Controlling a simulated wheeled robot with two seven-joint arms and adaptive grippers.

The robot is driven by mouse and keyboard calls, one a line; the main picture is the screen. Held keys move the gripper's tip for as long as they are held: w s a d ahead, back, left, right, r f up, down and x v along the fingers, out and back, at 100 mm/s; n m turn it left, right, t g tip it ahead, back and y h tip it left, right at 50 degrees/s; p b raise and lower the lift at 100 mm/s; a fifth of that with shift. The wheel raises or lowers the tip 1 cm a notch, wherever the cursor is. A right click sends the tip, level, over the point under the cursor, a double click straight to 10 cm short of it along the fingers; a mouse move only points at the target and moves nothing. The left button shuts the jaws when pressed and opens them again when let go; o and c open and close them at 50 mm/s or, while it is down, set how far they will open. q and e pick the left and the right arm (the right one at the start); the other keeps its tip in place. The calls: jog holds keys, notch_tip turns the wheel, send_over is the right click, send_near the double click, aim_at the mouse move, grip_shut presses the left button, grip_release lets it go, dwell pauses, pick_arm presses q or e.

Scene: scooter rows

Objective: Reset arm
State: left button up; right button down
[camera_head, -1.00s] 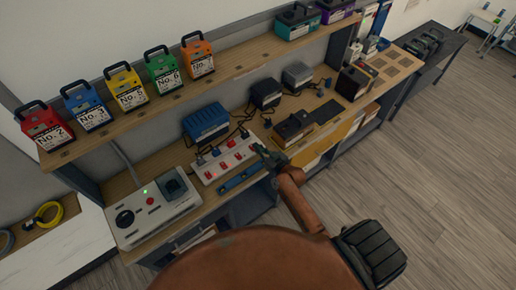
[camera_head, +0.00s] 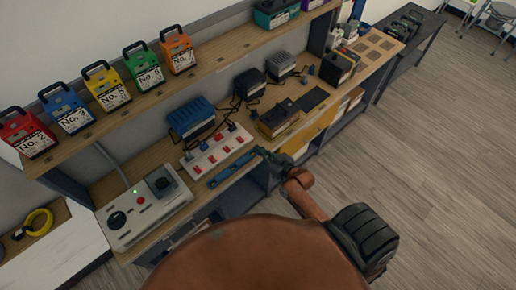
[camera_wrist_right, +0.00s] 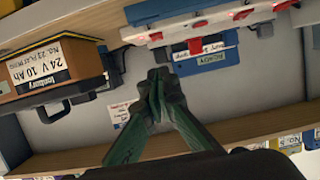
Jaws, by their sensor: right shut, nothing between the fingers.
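My right gripper (camera_head: 264,153) is at the front edge of the workbench, just right of the blue bar and in front of the white power strip. In the right wrist view its green fingers (camera_wrist_right: 157,80) are closed together with nothing between them. My right arm reaches in from the bottom of the head view. My left gripper is not in view.
A white power strip (camera_head: 205,160) with red switches and a blue bar (camera_head: 224,174) lie near the front edge. A grey control box (camera_head: 120,222) stands left, a brown-topped battery (camera_head: 278,120) right. Numbered batteries, including a red one (camera_head: 24,140), line the shelf. Floor right (camera_head: 430,150) is clear.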

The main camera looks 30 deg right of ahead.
jog(key=s+a+f+g, duration=0.1)
jog(key=s+a+g, duration=0.1)
jog(key=s, duration=0.3)
jog(key=s+a+f+g, duration=0.2)
jog(key=s+g, duration=0.1)
jog(key=s, duration=0.2)
jog(key=s+d+r+m+g+h, duration=0.1)
jog(key=s+d+g+h, duration=0.15)
jog(key=s, duration=0.65)
jog(key=s+d+r+g+h, duration=0.1)
jog(key=s+g, duration=0.2)
jog(key=s, duration=0.5)
notch_tip(320, 180, down, 32)
jog(key=s+a+r+g+y+b, duration=0.1)
jog(key=s+a+g+b, duration=0.1)
jog(key=b, duration=0.1)
jog(key=s+f+b, duration=0.2)
jog(key=s+f, duration=1.7)
jog(key=f, duration=0.2)
jog(key=shift+s+d+f+n+g, duration=0.15)
jog(key=shift+d+f+n+g, duration=0.05)
jog(key=shift+f+n+g, duration=0.2)
